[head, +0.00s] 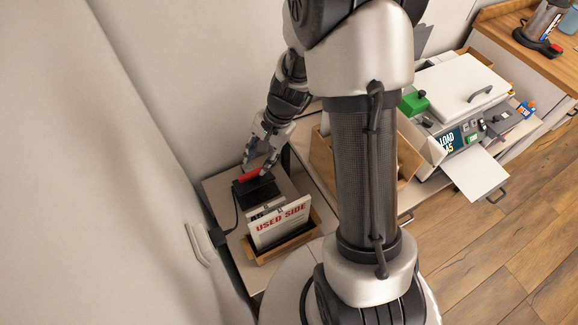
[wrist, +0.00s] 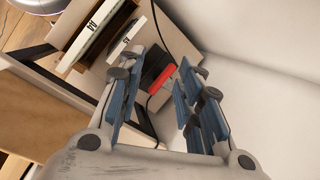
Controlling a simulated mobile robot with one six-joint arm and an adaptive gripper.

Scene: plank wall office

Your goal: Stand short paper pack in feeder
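The short paper pack, labelled A5 (wrist: 125,42), stands in a wooden holder in the wrist view, beside a taller A4 pack (wrist: 92,30). In the head view a white panel reading USED SIDE (head: 282,227) partly hides a pack with a dark label behind it. My gripper (head: 260,167) is above a black device with a red part (head: 249,176). In the wrist view my gripper (wrist: 163,68) is open, with nothing held between its blue-padded fingers. The white printer-like machine (head: 455,85) at right carries a LOAD A5 sign (head: 450,140). I cannot make out its feeder clearly.
The wooden holder (head: 285,247) stands on a small pale table (head: 217,190) against the wall. A dark cord runs from the black device. My arm column hides the middle of the head view. A white tray (head: 478,176) juts from the machine over the wood floor.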

